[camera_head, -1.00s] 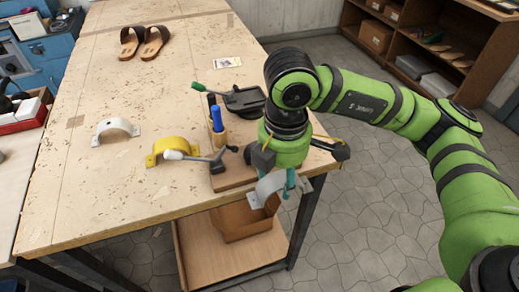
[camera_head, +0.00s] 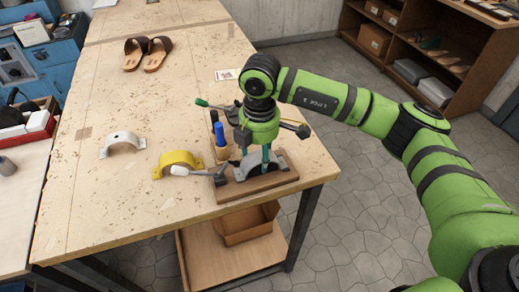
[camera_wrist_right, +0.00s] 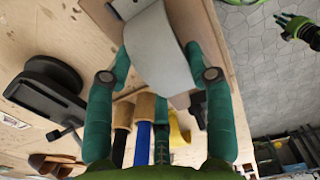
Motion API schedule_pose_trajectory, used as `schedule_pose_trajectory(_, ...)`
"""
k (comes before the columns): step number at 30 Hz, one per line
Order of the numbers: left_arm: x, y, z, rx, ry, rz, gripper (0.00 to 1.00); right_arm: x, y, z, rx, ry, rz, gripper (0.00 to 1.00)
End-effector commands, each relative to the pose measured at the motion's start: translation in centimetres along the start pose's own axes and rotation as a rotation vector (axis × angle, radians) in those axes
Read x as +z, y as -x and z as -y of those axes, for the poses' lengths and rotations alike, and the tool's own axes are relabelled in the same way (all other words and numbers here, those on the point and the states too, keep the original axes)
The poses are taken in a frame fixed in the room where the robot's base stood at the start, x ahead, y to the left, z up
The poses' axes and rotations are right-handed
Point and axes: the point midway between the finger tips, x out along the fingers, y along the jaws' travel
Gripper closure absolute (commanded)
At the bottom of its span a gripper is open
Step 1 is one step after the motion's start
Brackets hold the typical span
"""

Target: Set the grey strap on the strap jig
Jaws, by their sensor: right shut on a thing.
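My right gripper (camera_head: 266,160) is shut on the grey strap (camera_wrist_right: 158,50), a curved band between its teal fingers in the wrist view. In the head view the grey strap (camera_head: 282,162) is arched, low over the brown wooden base of the strap jig (camera_head: 262,188). I cannot tell whether it touches the jig, as the gripper hides part of it.
A yellow strap (camera_head: 178,160) and a white strap (camera_head: 121,142) stand left of the jig. Blue-handled and other tools (camera_head: 220,138) stand upright close behind it. Brown sandals (camera_head: 148,52) lie at the back. The table's front right edge is close to the jig.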

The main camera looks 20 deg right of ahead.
Motion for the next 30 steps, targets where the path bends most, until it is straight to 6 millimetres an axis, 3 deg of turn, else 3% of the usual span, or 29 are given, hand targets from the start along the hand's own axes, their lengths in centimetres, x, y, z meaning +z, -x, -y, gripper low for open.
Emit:
schedule_pose_trajectory(7, 0.1, -0.5, 0.0, 0.0, -0.001, 0.0, 0.71, 0.0, -0.5, 0.1, -0.001, -0.001, 0.001, 0.68)
schedule_pose_trajectory(8, 0.1, -0.5, 0.0, 0.0, -0.001, 0.0, 0.71, 0.0, -0.5, 0.0, 0.0, -0.001, 0.0, 0.43)
schedule_pose_trajectory(9, 0.1, -0.4, 0.0, 0.0, -0.001, 0.0, 0.71, 0.0, -0.3, 0.0, 0.0, -0.001, 0.0, 0.27)
schedule_pose_trajectory(10, 0.1, -0.3, 0.0, 0.0, -0.001, 0.0, 0.71, 0.0, -0.3, 0.0, -0.001, -0.001, 0.001, 0.22)
schedule_pose_trajectory(23, 0.1, -0.2, -0.1, 0.001, -0.001, 0.001, 0.71, 0.0, 0.2, 0.0, 0.001, -0.001, 0.0, 0.22)
schedule_pose_trajectory(30, 0.2, -2.2, -0.1, 0.001, -0.002, 0.001, 0.71, -0.1, 4.4, -0.1, 0.006, 0.001, -0.001, 0.22)
